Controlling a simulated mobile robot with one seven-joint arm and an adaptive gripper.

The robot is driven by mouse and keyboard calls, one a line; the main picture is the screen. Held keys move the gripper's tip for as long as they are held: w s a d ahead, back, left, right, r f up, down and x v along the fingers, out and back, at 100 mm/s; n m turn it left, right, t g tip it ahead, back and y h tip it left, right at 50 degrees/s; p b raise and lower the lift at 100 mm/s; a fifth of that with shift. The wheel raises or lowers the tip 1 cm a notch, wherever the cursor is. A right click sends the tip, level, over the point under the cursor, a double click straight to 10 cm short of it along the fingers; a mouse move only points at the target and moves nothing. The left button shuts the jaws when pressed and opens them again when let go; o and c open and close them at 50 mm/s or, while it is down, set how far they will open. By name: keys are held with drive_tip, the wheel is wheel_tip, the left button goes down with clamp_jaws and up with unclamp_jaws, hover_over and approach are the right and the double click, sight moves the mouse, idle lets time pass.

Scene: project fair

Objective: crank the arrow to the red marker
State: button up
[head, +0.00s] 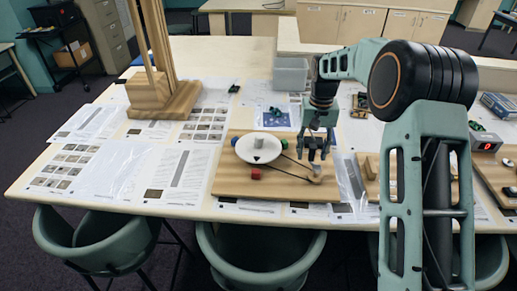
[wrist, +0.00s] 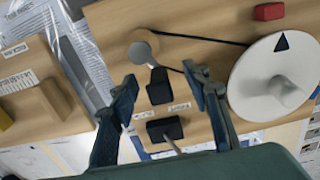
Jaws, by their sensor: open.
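A white disc (head: 245,150) with a grey hub lies on a wooden board (head: 228,185). Its black arrow (wrist: 282,43) points roughly at the red marker (wrist: 269,11), a small block on the board; a slight sideways offset shows in the wrist view. A black belt runs from the disc to a small wooden pulley (wrist: 137,36) with a grey crank arm. A dark crank handle (wrist: 158,84) stands between the fingers of my gripper (wrist: 164,91), apart from both. My gripper also shows above the crank in the head view (head: 313,155); it is open.
A black block (wrist: 164,129) with a metal rod and labels sits beside the crank. Another wooden board (wrist: 40,110) lies close by. A tall wooden stand (head: 160,95) is at left, a grey bin (head: 290,74) behind. Papers cover much of the table.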

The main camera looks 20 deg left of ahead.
drive_tip(key=shift+r+p, duration=2.4)
drive_tip(key=shift+r, duration=1.25)
